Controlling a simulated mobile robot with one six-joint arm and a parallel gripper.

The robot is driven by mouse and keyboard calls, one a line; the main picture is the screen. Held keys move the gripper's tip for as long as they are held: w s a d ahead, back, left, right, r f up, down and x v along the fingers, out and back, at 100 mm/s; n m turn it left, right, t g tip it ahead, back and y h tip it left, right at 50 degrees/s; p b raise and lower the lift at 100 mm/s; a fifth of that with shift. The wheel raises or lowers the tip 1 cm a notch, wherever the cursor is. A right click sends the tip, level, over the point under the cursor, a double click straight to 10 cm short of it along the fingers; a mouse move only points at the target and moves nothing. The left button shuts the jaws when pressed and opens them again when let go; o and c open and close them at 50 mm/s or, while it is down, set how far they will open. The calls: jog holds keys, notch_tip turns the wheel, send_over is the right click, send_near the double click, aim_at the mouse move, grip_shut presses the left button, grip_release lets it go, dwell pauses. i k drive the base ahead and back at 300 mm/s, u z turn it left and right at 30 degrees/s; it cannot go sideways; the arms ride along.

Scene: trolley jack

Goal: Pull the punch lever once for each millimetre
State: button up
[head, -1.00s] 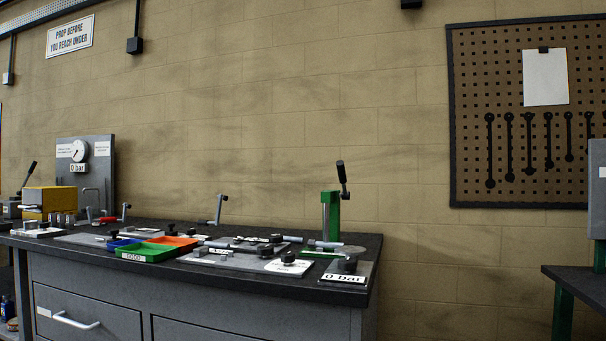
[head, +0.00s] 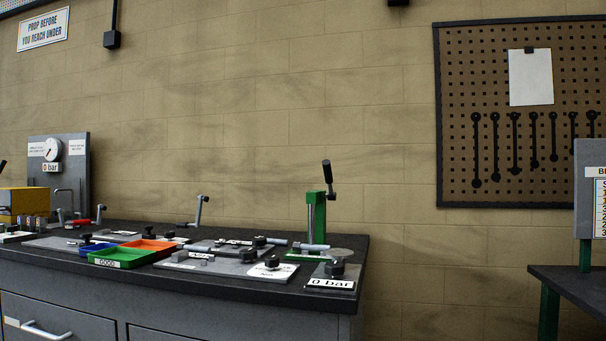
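In the head view a green press-like stand (head: 316,217) stands near the right end of the workbench. A lever with a thick black grip (head: 328,173) rises from its top, close to upright and leaning slightly left. I take this for the punch lever, but no label on it can be read. A grey horizontal rod (head: 311,246) lies at the foot of the stand. My gripper is not in view, and nothing is seen touching the lever.
The dark bench top (head: 225,278) carries green, blue and orange trays (head: 124,263), fixtures with black knobs, and a "0 bar" plate (head: 330,284). A gauge panel (head: 58,170) stands at left. A second table (head: 575,283) is at right, with a floor gap between.

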aim_at(327, 164)
jog(key=i, duration=0.9)
